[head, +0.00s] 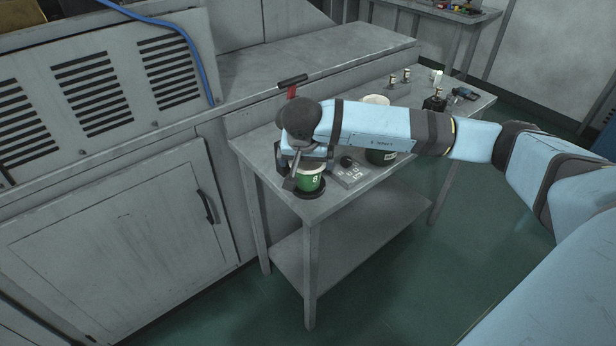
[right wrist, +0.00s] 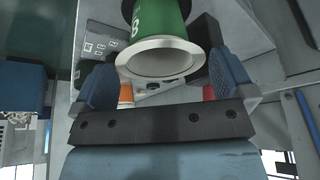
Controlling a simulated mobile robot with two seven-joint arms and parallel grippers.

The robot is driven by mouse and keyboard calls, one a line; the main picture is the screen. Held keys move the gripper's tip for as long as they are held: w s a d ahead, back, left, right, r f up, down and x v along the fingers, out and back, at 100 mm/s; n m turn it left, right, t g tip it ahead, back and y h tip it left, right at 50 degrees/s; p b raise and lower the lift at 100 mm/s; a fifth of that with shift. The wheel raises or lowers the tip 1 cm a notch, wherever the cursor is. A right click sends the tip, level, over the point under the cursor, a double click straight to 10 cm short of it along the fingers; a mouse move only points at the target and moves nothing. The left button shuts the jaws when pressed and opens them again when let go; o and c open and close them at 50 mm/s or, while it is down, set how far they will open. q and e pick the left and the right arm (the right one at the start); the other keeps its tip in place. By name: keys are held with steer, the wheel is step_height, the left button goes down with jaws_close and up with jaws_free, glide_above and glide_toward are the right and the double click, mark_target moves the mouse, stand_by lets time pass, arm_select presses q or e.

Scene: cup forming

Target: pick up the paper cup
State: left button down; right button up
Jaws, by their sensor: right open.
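The green paper cup (head: 311,180) with a white rim stands on a dark round base (head: 318,193) near the front corner of the small metal table. My right gripper (head: 299,163) is at the cup, partly covering it in the head view. In the right wrist view the cup (right wrist: 160,22) shows its white rim and open mouth toward the camera. The blue finger pads of the right gripper (right wrist: 163,66) are spread wide, one to each side of the rim, with visible gaps. The fingers are open and hold nothing. My left gripper is not in view.
A grey control box (head: 350,175) with a black knob is beside the cup. A dark green container (head: 381,157) stands behind my forearm. A red-and-black lever (head: 292,90) rises behind the gripper. Small bottles (head: 407,75) and a black item (head: 435,102) are farther back.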

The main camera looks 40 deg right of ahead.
mark_target(308, 167)
steer(key=shift+x, duration=2.75)
steer(key=shift+w+d+r, duration=0.1)
steer(key=shift+d, duration=0.05)
steer(key=shift+c, duration=0.5)
steer(key=c, duration=0.9)
steer(key=shift+o, duration=0.2)
steer(key=shift+r, duration=0.15)
